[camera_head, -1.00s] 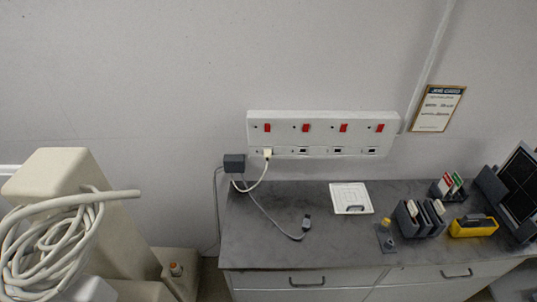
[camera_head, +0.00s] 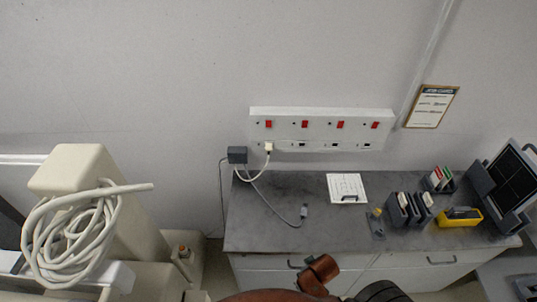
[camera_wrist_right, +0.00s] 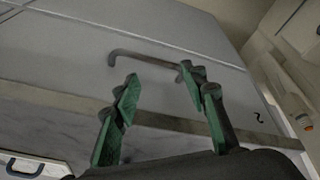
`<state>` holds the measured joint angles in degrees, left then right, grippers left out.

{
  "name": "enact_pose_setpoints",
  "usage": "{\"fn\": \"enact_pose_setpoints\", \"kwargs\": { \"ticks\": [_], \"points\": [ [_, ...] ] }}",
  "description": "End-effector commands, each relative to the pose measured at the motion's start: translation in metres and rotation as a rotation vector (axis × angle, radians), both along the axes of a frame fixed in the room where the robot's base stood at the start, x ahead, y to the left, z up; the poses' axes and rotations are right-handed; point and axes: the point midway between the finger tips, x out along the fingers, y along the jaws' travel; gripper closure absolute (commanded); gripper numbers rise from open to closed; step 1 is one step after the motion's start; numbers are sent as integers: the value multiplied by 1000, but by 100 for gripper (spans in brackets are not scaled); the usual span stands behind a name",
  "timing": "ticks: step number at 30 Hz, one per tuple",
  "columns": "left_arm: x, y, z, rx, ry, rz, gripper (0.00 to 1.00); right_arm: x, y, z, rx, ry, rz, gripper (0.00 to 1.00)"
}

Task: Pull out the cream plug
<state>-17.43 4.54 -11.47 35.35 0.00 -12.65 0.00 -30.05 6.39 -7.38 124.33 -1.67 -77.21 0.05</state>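The cream plug (camera_head: 269,147) sits in the leftmost socket of the white wall panel (camera_head: 320,117), below a red switch, and its cream cord loops down to the left. My right gripper (camera_wrist_right: 165,90) shows in the right wrist view with its two green-padded fingers spread apart and nothing between them. It is near the counter's front, with a drawer handle (camera_wrist_right: 170,60) beyond the fingers. In the head view a brown arm link of mine shows at the bottom, well below the plug. My left gripper is not in view.
A grey adapter (camera_head: 237,155) sits left of the plug, and a grey cable end (camera_head: 304,211) lies on the dark counter (camera_head: 270,235). A white square plate (camera_head: 347,188), card holders (camera_head: 408,209) and a yellow box (camera_head: 460,217) stand to the right. A cart with coiled hose (camera_head: 75,235) stands left.

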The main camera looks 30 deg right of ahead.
Motion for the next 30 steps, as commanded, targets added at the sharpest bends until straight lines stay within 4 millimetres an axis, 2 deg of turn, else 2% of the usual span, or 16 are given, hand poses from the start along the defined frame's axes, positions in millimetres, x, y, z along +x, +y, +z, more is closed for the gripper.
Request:
{"fn": "enact_pose_setpoints", "kwargs": {
  "ticks": [1,3,8,14,17,20,21,23,24,26,27,30],
  "points": [
    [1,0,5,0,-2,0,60,2,-3,18,-10,-13,-4,60],
    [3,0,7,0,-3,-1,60,6,-9,36,-32,-29,-10,60],
    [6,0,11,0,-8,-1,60,30,-37,61,-140,-87,-33,60],
    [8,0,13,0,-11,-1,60,74,-79,83,-327,-177,-46,60],
    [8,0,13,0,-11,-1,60,104,-102,99,-451,-232,-39,60],
    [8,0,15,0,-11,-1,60,144,-122,125,-611,-301,-9,60],
    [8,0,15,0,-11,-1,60,164,-128,138,-689,-332,13,60],
    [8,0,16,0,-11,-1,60,196,-132,161,-811,-378,61,60],
    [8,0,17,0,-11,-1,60,219,-132,177,-893,-408,100,60],
    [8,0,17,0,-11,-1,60,251,-125,198,-1004,-445,169,60],
    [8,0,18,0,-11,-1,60,271,-118,211,-1073,-465,218,60],
    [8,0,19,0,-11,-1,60,315,-95,233,-1212,-501,343,60]
  ]
}}
